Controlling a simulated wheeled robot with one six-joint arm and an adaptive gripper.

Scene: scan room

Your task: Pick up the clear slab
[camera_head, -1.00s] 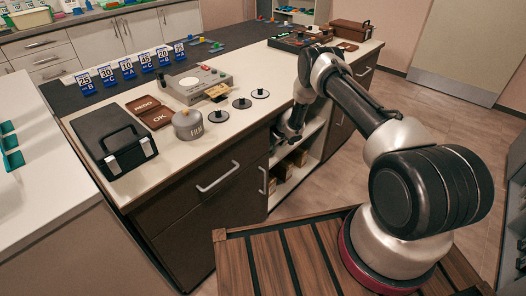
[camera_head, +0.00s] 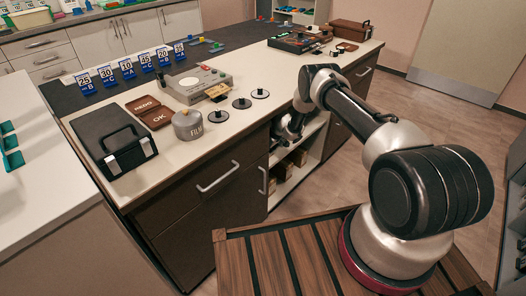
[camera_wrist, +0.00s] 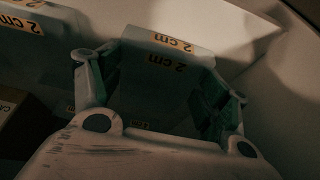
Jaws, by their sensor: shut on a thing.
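In the wrist view my gripper (camera_wrist: 160,88) is shut on a greyish, dimly lit slab (camera_wrist: 163,62) marked "2 cm" on yellow labels. One finger lies on each side of it. Whether it is clear is hard to tell in this shadow. A second slab (camera_wrist: 45,50) with a "2 cm" label stands to its left, apart from my fingers. In the head view my gripper (camera_head: 284,130) reaches into the open shelf bay under the counter, and its fingertips and the slab are hidden.
The open shelf bay (camera_head: 291,172) holds small boxes (camera_head: 283,170). A brown box (camera_wrist: 22,125) sits at the left in the wrist view, and a pale wall (camera_wrist: 285,85) is close on the right. The counter (camera_head: 185,165) above carries a black case (camera_head: 113,140) and a FILL container (camera_head: 187,124).

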